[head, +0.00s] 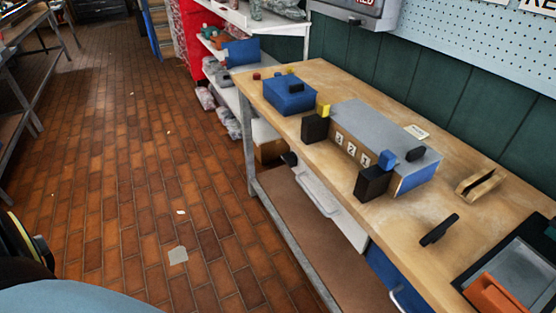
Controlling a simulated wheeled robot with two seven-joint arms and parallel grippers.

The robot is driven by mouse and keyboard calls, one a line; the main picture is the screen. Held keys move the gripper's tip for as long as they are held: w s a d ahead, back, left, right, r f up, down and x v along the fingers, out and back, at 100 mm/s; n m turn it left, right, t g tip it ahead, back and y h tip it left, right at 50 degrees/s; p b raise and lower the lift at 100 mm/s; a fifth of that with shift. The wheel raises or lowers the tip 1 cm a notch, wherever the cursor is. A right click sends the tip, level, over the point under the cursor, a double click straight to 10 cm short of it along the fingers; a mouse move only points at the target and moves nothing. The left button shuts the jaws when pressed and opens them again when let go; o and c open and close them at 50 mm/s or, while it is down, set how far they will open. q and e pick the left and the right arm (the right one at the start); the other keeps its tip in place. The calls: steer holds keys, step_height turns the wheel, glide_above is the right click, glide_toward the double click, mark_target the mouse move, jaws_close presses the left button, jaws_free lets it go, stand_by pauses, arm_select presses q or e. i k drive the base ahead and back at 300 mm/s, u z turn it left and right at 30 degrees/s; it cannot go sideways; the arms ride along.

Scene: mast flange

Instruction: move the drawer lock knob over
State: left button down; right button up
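A box-shaped drawer unit (385,126) with a grey top and a blue end stands on the wooden workbench. Its wooden front carries white labels (351,149) reading 3, 2 and 1. A black block (315,128) stands at the front's left end with a yellow piece (323,110) above it. Another black block (372,184) stands at the right end with a blue piece (387,158) above it. I cannot tell which piece is the lock knob. Neither gripper is in view.
The workbench (330,80) also holds a blue box (289,94), a wooden holder (480,184), a black handle-like object (438,229) and a dark tray (520,262) with an orange item (497,295). A pegboard wall stands behind. The brick floor left of the bench is mostly clear.

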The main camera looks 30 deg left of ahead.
mark_target(291, 159)
steer(key=u, duration=2.3)
steer(key=i, duration=2.9)
steer(key=z, duration=3.4)
